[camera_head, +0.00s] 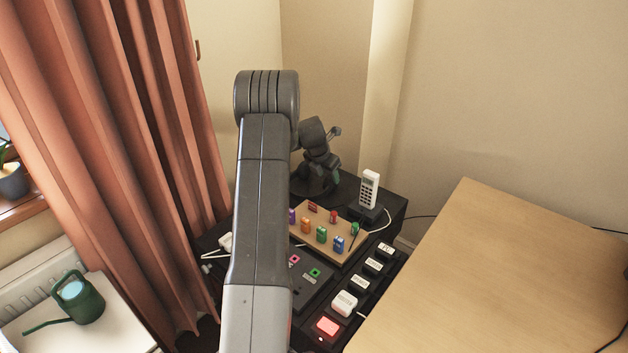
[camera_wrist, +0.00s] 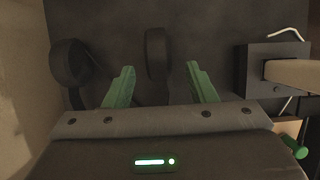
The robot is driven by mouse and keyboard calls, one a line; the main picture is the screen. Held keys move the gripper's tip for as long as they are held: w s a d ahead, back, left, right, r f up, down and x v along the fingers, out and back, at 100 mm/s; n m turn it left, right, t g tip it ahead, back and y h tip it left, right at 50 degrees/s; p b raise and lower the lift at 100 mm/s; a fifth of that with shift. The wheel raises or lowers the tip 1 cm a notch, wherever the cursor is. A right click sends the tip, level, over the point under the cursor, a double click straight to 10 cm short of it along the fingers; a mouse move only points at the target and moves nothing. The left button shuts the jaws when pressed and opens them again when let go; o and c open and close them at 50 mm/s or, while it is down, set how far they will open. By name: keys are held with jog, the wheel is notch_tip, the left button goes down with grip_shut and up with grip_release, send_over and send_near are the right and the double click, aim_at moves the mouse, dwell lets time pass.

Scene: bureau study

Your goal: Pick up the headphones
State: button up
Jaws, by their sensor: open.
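The headphones (camera_wrist: 157,45) look to be the dark pair of rounded cups in the wrist view, lying on a dark surface. One cup stands at the middle, between and just beyond my gripper's green fingers, and the other is at the left. Their lower parts are hidden behind my gripper. My gripper (camera_wrist: 160,75) is open, with a wide gap and nothing held. In the head view my arm covers much of the cabinet, and the dark headphones are hard to separate from my dark wrist.
A white phone (camera_head: 369,188) stands in its cradle close to the right of my wrist. A wooden board (camera_head: 345,257) with colored blocks is in front. A wooden desk (camera_head: 500,270) is at the right, a curtain (camera_head: 110,130) at the left, and walls close the corner behind.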

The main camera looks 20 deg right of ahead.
aim_at(328, 179)
jog(key=x, duration=0.5)
jog(key=shift+a+f, duration=0.15)
jog(key=shift+a, duration=0.05)
grip_shut()
